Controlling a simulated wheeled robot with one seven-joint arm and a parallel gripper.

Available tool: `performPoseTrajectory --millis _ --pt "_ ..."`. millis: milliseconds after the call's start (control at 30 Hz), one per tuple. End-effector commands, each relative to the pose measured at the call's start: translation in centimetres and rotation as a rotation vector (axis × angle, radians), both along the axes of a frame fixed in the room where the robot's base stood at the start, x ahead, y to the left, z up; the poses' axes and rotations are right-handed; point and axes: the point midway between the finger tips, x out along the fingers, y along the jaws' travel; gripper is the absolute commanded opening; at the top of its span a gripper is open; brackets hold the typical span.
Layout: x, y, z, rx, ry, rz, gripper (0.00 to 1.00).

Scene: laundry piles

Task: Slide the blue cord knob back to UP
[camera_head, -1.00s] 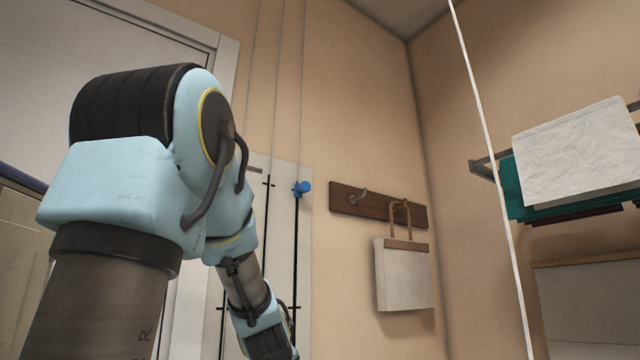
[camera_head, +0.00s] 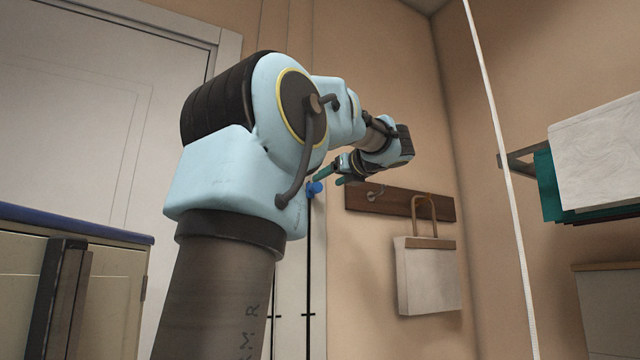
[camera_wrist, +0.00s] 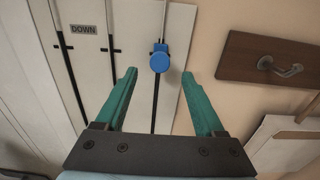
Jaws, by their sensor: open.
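The blue cord knob (camera_wrist: 160,62) sits on a dark vertical slot in a pale wall panel (camera_wrist: 181,30). In the head view the knob (camera_head: 316,188) is partly hidden by my arm, close to the fingertips. My gripper (camera_wrist: 158,76) is open, its two green fingers spread on either side of the knob's line in the wrist view. The knob appears between and just beyond the fingertips, and I see no contact. In the head view my gripper (camera_head: 329,176) is beside and slightly above the knob. A label reading DOWN (camera_wrist: 83,29) is left of the knob; no UP label shows.
A dark wooden hook rail (camera_head: 380,201) is on the wall to the right, with a hanging bag (camera_head: 428,275). A white cord (camera_head: 490,100) crosses the view. A rack with cloths (camera_head: 590,165) is at far right, a cabinet (camera_head: 75,285) at lower left.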

Motion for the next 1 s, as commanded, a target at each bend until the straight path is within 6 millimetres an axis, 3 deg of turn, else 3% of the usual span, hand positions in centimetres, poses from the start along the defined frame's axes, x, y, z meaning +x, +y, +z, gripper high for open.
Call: performPoseTrajectory --millis 200,400,833,1000 --pt "3.6 2.4 0.4 0.004 0.003 0.003 0.71" --pt "6.0 3.9 0.2 0.004 0.003 0.001 0.71" --pt "6.9 4.5 0.0 0.004 0.001 -0.001 0.71" --pt "6.8 4.5 0.0 0.005 0.001 -0.001 0.54"
